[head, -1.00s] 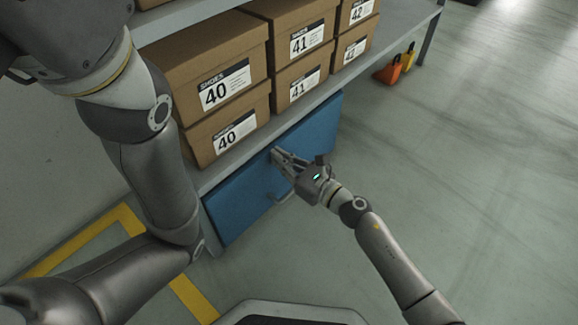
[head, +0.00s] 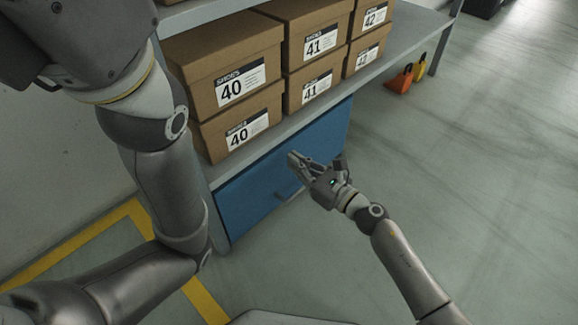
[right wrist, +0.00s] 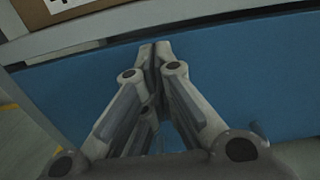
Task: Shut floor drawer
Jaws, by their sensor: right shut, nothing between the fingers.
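The floor drawer has a plain blue front (head: 248,198) under the lowest shelf. Its grey bar handle (head: 293,194) shows just below my right gripper. The front lies close under the shelf edge; I cannot tell whether it is fully flush. My right gripper (head: 292,158) is shut and empty, with its fingertips before the upper middle of the front. In the right wrist view the closed fingertips (right wrist: 155,45) point at the blue front (right wrist: 245,75), near its top edge. I cannot tell whether they touch it. My left arm comes in at the left; its gripper is out of view.
Brown shoe boxes (head: 305,60) stand stacked on the grey shelf (head: 410,35) above the drawer. An orange object (head: 399,82) and a yellow one (head: 420,68) are on the floor at the far right. Yellow tape (head: 75,243) marks the floor at left. The right floor is clear.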

